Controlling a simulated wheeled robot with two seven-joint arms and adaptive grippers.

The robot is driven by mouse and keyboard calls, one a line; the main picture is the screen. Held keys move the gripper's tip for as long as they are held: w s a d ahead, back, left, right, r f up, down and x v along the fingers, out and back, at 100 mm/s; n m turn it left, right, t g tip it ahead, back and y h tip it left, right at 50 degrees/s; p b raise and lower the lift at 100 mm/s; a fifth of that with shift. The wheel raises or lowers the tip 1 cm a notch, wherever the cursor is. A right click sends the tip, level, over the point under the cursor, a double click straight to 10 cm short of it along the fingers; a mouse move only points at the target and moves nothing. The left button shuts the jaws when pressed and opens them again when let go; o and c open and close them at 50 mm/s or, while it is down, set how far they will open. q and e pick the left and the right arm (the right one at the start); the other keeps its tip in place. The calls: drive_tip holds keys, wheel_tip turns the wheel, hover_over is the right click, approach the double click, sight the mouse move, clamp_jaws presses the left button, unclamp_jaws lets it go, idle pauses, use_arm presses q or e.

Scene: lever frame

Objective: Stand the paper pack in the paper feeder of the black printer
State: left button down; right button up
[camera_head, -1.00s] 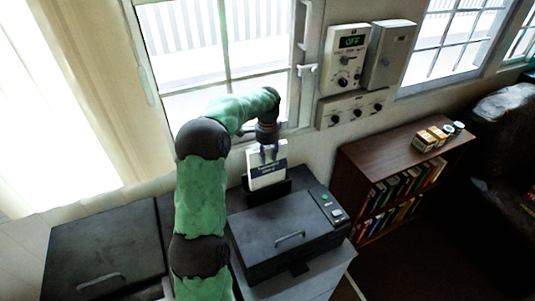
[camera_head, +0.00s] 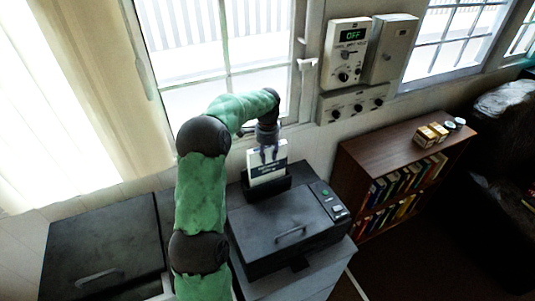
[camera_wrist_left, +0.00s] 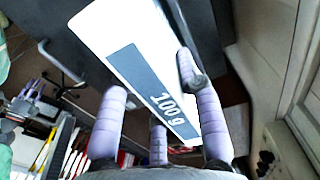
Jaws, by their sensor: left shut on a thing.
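The paper pack (camera_head: 267,163) is white with a dark label band and stands nearly upright at the back of the black printer (camera_head: 285,231). Its lower edge is at the black paper feeder (camera_head: 270,189), whose front wall seems to hide it; how deep it sits I cannot tell. My left gripper (camera_head: 268,152) is shut on the upper part of the pack from above. In the left wrist view, the pack (camera_wrist_left: 140,60) shows a blue-grey label reading "100 g" between the pale purple fingers of my left gripper (camera_wrist_left: 155,85). My right gripper is not in view.
A dark lidded box with a handle (camera_head: 105,245) stands left of my arm. A wall panel reading "OFF" (camera_head: 346,52) and a grey box (camera_head: 391,50) hang behind. A brown bookshelf (camera_head: 385,150) stands right of the printer. The window is close behind my gripper.

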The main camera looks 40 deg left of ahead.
sight(267, 160)
use_arm(q)
drive_tip(key=shift+f+b, duration=0.65)
drive_tip(key=shift+f, duration=0.75)
drive_tip(key=c, duration=0.8)
unclamp_jaws()
drive_tip(key=shift+f, duration=0.1)
wheel_tip(267, 160, up, 12)
drive_tip(key=shift+r, duration=0.1)
